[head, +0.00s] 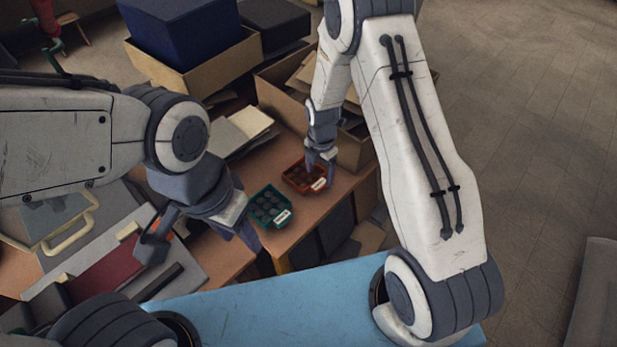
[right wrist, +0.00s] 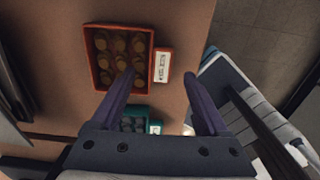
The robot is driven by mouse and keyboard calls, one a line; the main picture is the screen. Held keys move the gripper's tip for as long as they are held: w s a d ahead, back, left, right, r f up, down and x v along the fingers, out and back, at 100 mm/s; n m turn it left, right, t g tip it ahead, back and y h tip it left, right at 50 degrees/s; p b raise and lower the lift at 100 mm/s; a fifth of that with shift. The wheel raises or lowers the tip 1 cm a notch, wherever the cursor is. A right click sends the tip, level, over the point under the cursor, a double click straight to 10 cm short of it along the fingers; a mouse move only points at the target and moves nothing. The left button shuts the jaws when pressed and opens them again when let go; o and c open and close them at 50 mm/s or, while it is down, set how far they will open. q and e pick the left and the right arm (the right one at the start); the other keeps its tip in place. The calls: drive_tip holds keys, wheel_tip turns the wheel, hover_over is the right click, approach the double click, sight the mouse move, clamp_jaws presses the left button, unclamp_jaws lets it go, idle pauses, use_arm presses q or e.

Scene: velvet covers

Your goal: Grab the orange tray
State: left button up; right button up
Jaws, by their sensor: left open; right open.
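The orange tray (head: 291,186) lies on the brown desk, holding several round brown items and bearing a white label. In the right wrist view the orange tray (right wrist: 88,58) is at upper left, its label on a tab at its right side. My right gripper (head: 319,172) is open above the tray's right part; in its wrist view the fingers (right wrist: 160,98) are apart, the left fingertip overlapping the tray's lower right corner. I cannot tell whether they touch. My left gripper (head: 200,240) is open and empty, left of the trays.
A green tray (head: 254,210) with a white label sits next to the orange one, near the desk edge. Cardboard boxes (head: 355,150) stand behind. A stack of papers (head: 238,130), a dark red folder (head: 105,272) and grey cases crowd the left. Open floor lies right.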

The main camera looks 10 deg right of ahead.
sight(319, 183)
wheel_tip(319, 183, down, 4)
drive_tip(key=shift+s+r, duration=0.1)
drive_tip(key=shift+r, duration=0.1)
clamp_jaws()
drive_tip(key=shift+r+p, duration=0.15)
drive_tip(key=shift+p, duration=0.15)
